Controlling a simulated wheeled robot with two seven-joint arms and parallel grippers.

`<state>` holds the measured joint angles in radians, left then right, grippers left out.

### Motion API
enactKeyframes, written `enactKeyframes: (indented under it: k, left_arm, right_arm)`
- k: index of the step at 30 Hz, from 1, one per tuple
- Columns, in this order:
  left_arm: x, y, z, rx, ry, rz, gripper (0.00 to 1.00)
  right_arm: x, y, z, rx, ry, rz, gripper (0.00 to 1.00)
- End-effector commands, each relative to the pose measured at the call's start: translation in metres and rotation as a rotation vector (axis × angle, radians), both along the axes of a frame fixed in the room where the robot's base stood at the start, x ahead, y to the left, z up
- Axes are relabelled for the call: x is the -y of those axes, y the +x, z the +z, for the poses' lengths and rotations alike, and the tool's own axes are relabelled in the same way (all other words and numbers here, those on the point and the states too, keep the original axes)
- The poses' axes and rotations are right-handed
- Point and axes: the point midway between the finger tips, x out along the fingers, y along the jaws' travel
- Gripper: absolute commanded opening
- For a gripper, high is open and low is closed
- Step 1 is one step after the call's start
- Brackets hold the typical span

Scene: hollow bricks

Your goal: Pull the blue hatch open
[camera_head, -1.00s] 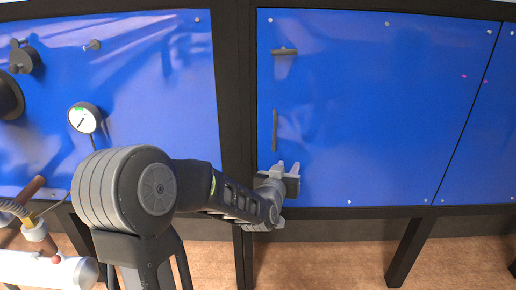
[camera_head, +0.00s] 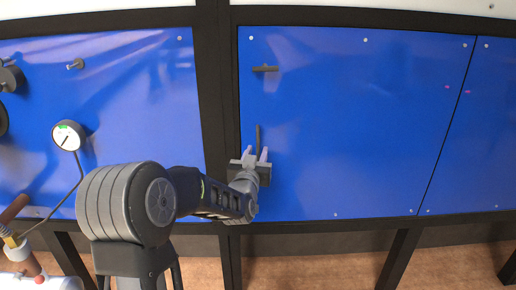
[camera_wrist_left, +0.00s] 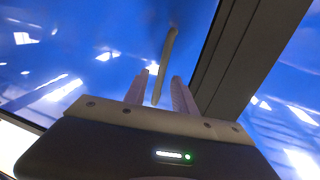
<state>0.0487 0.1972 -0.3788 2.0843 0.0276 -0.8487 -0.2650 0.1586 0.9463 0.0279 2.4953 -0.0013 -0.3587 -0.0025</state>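The blue hatch (camera_head: 350,130) is a flat blue panel in a black frame and looks shut. A thin dark upright handle (camera_head: 257,137) sits near its left edge, with a short dark horizontal latch piece (camera_head: 265,69) above it. My left gripper (camera_head: 256,152) is at the handle's lower end. In the left wrist view my left gripper (camera_wrist_left: 160,92) is open, with the handle (camera_wrist_left: 165,60) showing between its two pale fingers. A gap shows on both sides of the handle; I cannot tell whether the fingertips reach fully around it. My right gripper is not in view.
A black frame post (camera_head: 216,110) runs just left of the hatch. The left blue panel carries a round gauge (camera_head: 67,136) with a cable. A brown-handled pipe valve (camera_head: 15,209) is at the lower left. Another blue panel (camera_head: 478,140) adjoins on the right.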

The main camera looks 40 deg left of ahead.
Motion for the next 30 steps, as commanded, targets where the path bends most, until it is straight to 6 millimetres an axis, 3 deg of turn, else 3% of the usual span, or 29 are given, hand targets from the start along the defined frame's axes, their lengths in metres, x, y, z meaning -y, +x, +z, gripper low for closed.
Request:
enactKeyframes:
  k: [6, 16, 27, 30]
  left_arm:
    - [-0.011, 0.022, 0.000, -0.001, 0.000, 0.001, 0.32]
    - [-0.013, 0.025, -0.001, -0.001, 0.000, 0.000, 0.31]
    - [-0.013, 0.025, 0.000, -0.001, 0.000, 0.000, 0.01]
    - [-0.012, 0.025, 0.000, -0.001, 0.000, 0.000, 0.00]
  right_arm:
    - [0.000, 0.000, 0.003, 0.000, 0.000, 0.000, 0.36]
    - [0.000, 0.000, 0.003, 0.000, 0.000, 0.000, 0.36]
    - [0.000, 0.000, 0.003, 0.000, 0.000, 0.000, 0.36]
    - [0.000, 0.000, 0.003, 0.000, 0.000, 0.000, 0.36]
